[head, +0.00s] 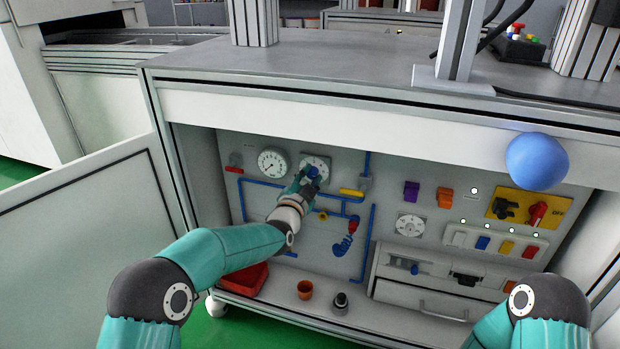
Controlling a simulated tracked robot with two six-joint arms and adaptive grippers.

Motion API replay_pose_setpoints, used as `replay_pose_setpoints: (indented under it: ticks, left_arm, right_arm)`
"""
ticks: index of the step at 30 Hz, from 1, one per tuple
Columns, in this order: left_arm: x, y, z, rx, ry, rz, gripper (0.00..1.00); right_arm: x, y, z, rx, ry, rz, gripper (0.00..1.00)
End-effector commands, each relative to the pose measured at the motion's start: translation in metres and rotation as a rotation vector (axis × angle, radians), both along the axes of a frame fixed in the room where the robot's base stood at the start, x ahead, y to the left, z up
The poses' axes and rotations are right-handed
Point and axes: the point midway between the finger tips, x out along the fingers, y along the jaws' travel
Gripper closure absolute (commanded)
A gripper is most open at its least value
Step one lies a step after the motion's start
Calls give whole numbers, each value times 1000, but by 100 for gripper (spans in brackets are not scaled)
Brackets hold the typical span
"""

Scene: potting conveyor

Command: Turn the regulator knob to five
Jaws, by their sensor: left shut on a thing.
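The regulator knob (313,171) is a small blue knob on the grey panel, in front of a round white dial (322,163). My left gripper (307,178) reaches into the open cabinet and is shut on the knob. The gripper covers the lower part of the dial, and the dial's numbers are too small to read. My right arm shows only at the lower right; its gripper is out of view.
A round gauge (272,163) sits left of the dial, and a yellow handle (351,192) to the right. Blue pipes (371,240) run over the panel. A blue ball (536,161) shows at the upper right.

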Motion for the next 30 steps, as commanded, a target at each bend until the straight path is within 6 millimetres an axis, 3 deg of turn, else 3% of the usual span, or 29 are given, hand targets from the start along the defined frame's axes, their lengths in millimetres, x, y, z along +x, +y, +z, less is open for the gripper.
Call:
replay_pose_setpoints:
  ticks: [1,3,4,8,20,30]
  left_arm:
    - [-1,-1,-10,4,21,-3,100]
    - [-1,-1,-10,4,21,-3,100]
    - [-1,-1,-10,4,21,-3,66]
    - [-1,0,-8,2,17,-3,46]
    - [-3,1,-2,0,7,-1,46]
    - [-37,12,-3,1,8,-1,46]
  right_arm:
    - [0,0,-1,0,0,0,100]
    - [0,0,-1,0,0,0,100]
    - [0,0,-1,0,0,0,100]
    - [0,0,-1,0,0,0,100]
    - [0,0,0,0,0,0,100]
    - [0,0,0,0,0,0,100]
